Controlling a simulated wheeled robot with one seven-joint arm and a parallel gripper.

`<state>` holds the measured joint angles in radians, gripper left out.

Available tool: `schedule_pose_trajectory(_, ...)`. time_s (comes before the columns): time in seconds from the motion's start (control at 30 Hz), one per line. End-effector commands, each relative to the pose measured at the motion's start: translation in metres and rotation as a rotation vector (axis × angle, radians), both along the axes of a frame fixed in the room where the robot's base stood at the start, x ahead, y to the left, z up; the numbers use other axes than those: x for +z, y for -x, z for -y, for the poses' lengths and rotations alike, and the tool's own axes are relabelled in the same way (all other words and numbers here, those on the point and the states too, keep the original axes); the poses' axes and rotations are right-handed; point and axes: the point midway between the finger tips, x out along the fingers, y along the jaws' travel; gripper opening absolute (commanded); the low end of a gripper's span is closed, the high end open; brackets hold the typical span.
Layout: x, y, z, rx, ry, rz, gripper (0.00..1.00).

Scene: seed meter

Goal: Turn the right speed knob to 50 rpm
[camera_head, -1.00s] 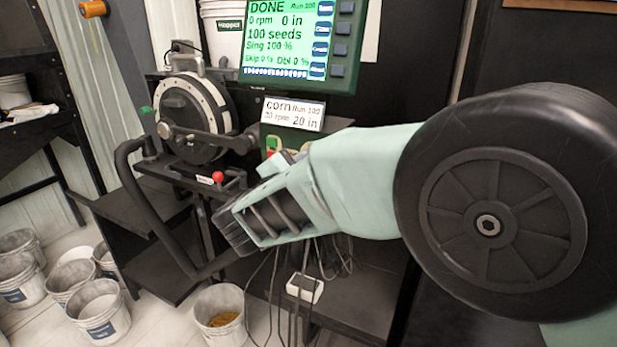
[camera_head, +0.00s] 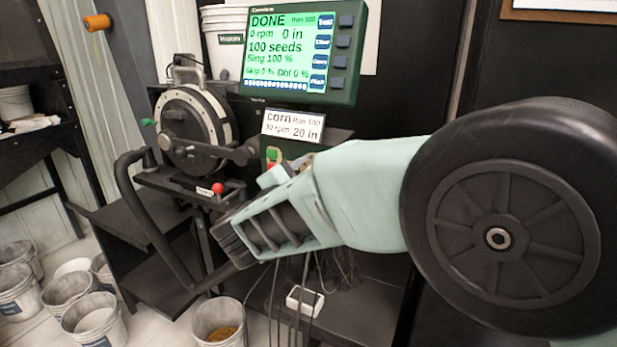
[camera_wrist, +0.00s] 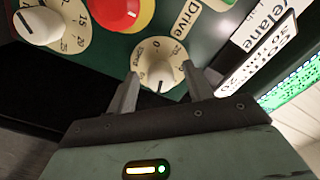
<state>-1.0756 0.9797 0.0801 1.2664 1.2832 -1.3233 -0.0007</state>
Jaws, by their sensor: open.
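In the wrist view, a cream speed knob (camera_wrist: 161,75) with a numbered dial sits on the dark green panel (camera_wrist: 100,50). My gripper (camera_wrist: 162,82) is open, with one finger on each side of this knob. I cannot tell whether either finger touches it. Its dark pointer line points down in the picture, but the exact reading is too small to tell. A second cream knob (camera_wrist: 36,24) is at the upper left. In the head view, my arm hides the knobs and most of the control box (camera_head: 275,155).
A red button (camera_wrist: 115,10) on yellow and a "Drive" label (camera_wrist: 186,18) are close to the gripped area. The seed meter (camera_head: 190,130) stands left of my arm. A monitor (camera_head: 300,50) reading "0 rpm" hangs above. Several buckets (camera_head: 95,325) stand on the floor.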

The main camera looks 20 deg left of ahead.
Motion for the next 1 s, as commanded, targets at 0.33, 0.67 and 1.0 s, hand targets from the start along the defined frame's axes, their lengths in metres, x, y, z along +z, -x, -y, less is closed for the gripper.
schedule_pose_trajectory(0.33,-0.001,0.057,-0.006,0.004,-0.001,-0.002,0.51)
schedule_pose_trajectory(0.67,-0.002,0.133,-0.011,0.004,0.0,0.0,0.51)
schedule_pose_trajectory(1.0,-0.001,0.171,-0.014,0.001,0.0,-0.001,0.51)
